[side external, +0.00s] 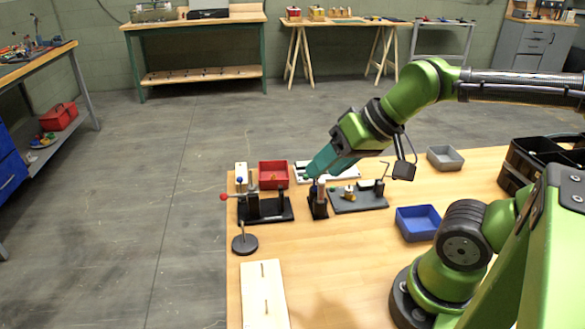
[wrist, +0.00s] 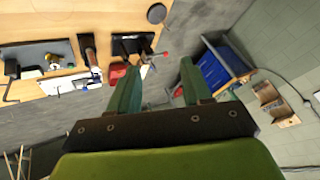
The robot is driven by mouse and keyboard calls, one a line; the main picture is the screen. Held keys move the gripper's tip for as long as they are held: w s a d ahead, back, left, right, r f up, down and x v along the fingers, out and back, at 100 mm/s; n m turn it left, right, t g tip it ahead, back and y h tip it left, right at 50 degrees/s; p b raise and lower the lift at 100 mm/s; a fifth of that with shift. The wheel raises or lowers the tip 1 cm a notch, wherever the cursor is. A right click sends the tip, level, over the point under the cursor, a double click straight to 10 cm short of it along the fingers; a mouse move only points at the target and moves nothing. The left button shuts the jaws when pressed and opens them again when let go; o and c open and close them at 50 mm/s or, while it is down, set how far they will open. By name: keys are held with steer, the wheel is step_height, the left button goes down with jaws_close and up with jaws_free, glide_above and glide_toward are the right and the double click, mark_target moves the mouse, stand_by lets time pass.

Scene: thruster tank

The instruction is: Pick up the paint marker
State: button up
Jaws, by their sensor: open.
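I cannot identify the paint marker with certainty. The dark holder also shows in the wrist view (wrist: 88,47), left of my fingers. My gripper (side external: 311,173) has teal fingers and points down and left over the bench, around the holder's top in the picture. In the wrist view my gripper (wrist: 153,68) has its fingers wide apart, with nothing held between them. The side view hides part of the area behind the fingers.
A black clamp fixture (side external: 265,209) with a red knob stands left of the holder; a black plate fixture (side external: 345,203) stands right. The wooden bench's front middle is clear.

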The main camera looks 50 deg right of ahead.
steer(key=n+g+h, duration=0.2)
steer(key=n+g, duration=0.5)
steer(key=n, duration=0.3)
glide_above(322, 181)
step_height(322, 181, down, 3)
step_height(322, 181, down, 16)
steer(key=shift+r, duration=0.1)
jaws_close()
